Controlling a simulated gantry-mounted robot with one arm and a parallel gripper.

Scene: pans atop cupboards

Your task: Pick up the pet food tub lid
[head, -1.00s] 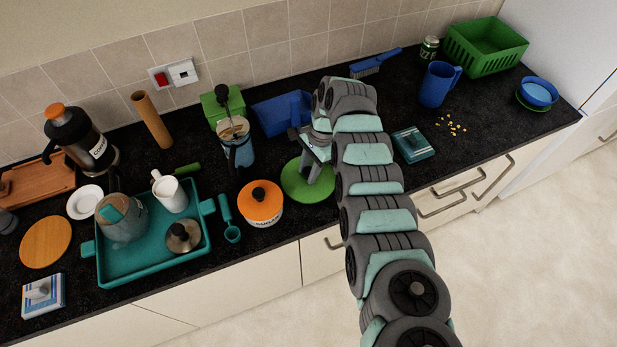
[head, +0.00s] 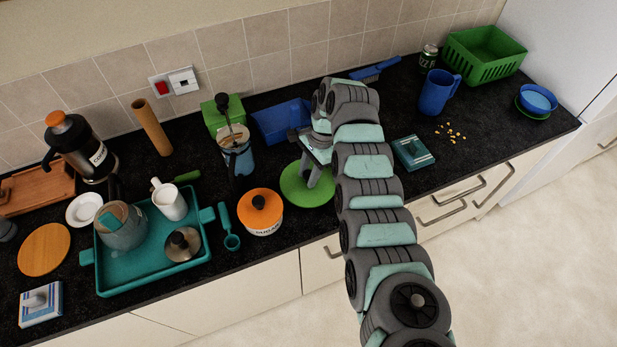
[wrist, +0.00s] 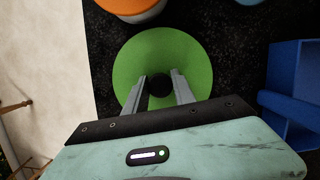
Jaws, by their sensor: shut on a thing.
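The green round lid (head: 300,192) with a black knob lies flat on the dark worktop, right of the orange-topped tub (head: 260,212). I take this green disc to be the pet food tub lid. My gripper (head: 312,180) reaches down over it, and my arm hides part of its right side. In the wrist view the lid (wrist: 125,75) fills the middle, and its black knob (wrist: 160,86) sits between the two fingers. My gripper (wrist: 160,92) is shut on this knob. I cannot tell whether the lid is clear of the worktop.
A blue open bin (head: 280,122) stands behind the lid, and a French press (head: 236,155) behind left. A teal spoon (head: 228,228) and teal tray (head: 150,275) lie to the left. A teal box (head: 413,152) lies right of my arm. The worktop's front edge is close.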

